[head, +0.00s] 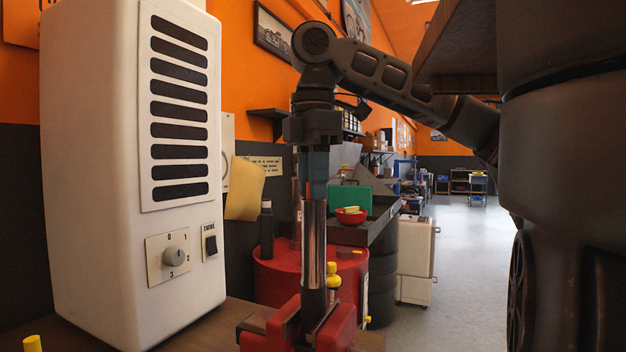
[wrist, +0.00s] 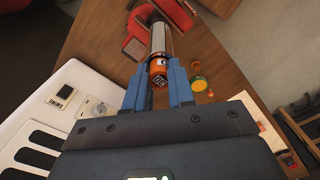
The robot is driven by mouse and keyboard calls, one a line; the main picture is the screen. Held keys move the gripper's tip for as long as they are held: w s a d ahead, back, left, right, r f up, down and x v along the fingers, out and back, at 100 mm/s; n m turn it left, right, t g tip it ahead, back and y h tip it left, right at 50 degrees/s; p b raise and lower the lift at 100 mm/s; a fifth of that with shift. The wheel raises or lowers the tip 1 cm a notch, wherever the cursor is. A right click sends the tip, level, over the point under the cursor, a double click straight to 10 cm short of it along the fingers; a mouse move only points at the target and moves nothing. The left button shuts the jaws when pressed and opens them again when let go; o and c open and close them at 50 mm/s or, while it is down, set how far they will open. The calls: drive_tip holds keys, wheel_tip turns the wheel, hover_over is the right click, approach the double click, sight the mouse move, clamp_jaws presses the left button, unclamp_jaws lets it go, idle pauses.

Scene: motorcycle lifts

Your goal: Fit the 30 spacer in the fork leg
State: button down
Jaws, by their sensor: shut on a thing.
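The fork leg (head: 314,245) is a shiny upright tube with a darker lower part, clamped in a red vise (head: 335,325) on the bench. My gripper (head: 315,180) points down at the top of the tube. In the wrist view its blue fingers (wrist: 158,88) are shut on an orange spacer (wrist: 158,68) with a dark, numbered end label, seemingly 30. The fork leg (wrist: 158,38) shows just beyond the spacer, roughly in line with it. I cannot tell whether the spacer is inside the tube mouth.
A large white slotted cabinet (head: 125,150) stands close on the left. A yellow-topped item (head: 333,275) is beside the tube. Behind are a red drum (head: 270,285), a dark bottle (head: 266,230) and a red bowl (head: 350,216). The floor at right is open.

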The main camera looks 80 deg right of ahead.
drive_tip(key=shift+c, duration=2.4)
unclamp_jaws()
wheel_tip(320, 180, up, 8)
drive_tip(key=p, duration=0.8)
